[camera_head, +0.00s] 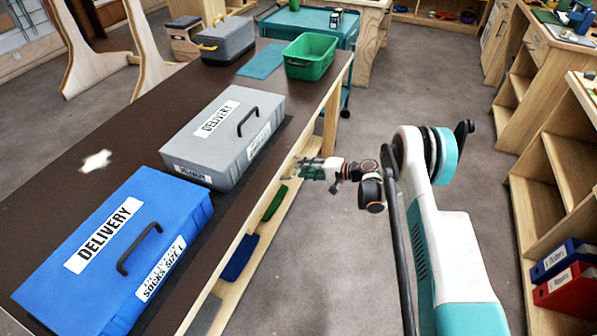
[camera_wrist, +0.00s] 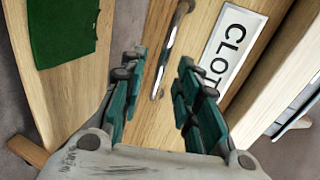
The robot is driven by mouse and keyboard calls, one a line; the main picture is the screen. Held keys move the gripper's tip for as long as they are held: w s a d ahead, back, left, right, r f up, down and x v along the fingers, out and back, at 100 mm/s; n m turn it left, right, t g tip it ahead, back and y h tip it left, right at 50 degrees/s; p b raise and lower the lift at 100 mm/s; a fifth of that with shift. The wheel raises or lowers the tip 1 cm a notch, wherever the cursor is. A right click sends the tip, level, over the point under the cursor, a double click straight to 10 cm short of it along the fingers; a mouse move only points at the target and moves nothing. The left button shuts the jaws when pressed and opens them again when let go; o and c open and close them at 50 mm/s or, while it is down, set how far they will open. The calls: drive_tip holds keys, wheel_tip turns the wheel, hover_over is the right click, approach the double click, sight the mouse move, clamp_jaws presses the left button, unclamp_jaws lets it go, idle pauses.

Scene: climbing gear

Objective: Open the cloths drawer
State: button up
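The cloths drawer (camera_wrist: 202,20) shows in the wrist view as a pale wooden front with a white label (camera_wrist: 231,50) reading "CLOT", the rest of it hidden by my gripper. A slim metal handle (camera_wrist: 167,58) runs along the front beside the label. My gripper (camera_wrist: 160,75) is open, with one teal finger on each side of the handle's line. I cannot tell whether a finger touches the handle. In the head view my gripper (camera_head: 291,171) is at the table's right side, below the top. The drawer front is not clear there, and I see no visible gap around it.
The dark table (camera_head: 75,170) carries a blue delivery case (camera_head: 190,205), a grey delivery case (camera_head: 205,110), a green bin (camera_head: 310,55) and a grey toolbox (camera_head: 227,40). A green item (camera_wrist: 62,30) lies beside the drawer in the wrist view. Open floor (camera_head: 425,85) lies right of the table; shelves (camera_head: 560,150) stand farther right.

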drive_tip(key=shift+b+x, duration=0.35)
drive_tip(key=shift+x, duration=1.15)
clamp_jaws()
drive_tip(key=s+d, duration=0.5)
drive_tip(key=d, duration=0.9)
drive_tip(key=s+d, duration=0.5)
drive_tip(key=d, duration=0.9)
drive_tip(key=shift+s+d, duration=0.25)
drive_tip(key=shift+d, duration=0.15)
unclamp_jaws()
drive_tip(key=shift+r, duration=0.1)
